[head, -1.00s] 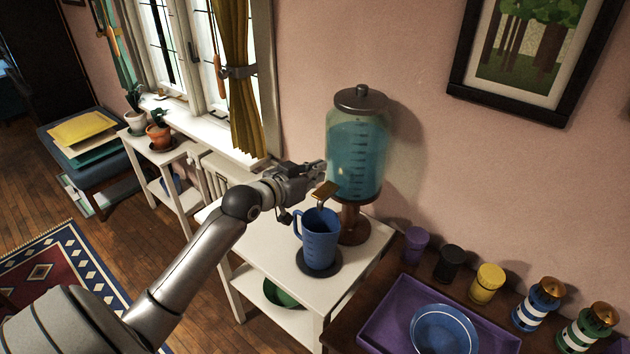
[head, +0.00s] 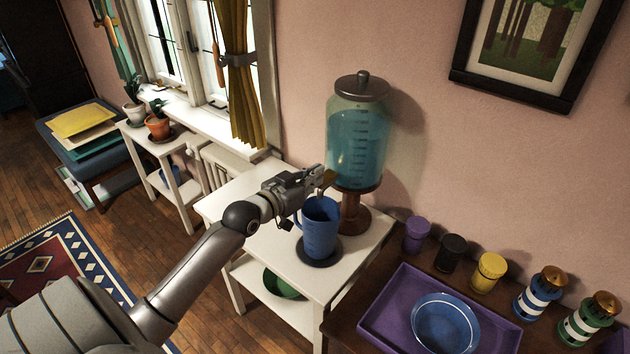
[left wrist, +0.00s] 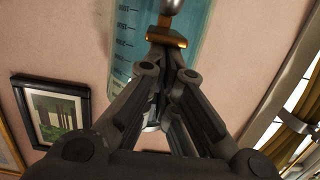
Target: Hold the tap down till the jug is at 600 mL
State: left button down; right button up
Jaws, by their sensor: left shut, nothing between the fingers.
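The glass dispenser (head: 355,145) holds blue-green liquid and stands on a wooden foot on the white table; its scale also shows in the left wrist view (left wrist: 132,45). The brass tap (head: 329,177) juts from its lower front, and it also shows in the left wrist view (left wrist: 166,38). The blue jug (head: 320,232) stands upright on a dark round mat (head: 333,254) below the tap. The liquid level inside the jug cannot be read. My left gripper (head: 318,174) is shut and empty, with its fingertips at the tap; I cannot tell if they touch it. My right gripper is not in view.
The white table (head: 274,249) has free room left of the jug. A dark table at the lower right bears a purple tray (head: 380,322), a blue bowl (head: 445,325) and several jars. A green bowl (head: 282,284) sits on the lower shelf.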

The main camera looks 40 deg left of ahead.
pick_arm(q)
jog(key=b, duration=0.1)
jog(key=f+t+b, duration=0.1)
jog(key=shift+s+f+t+b, duration=0.3)
jog(key=shift+s+b, duration=0.05)
dwell(7.5)
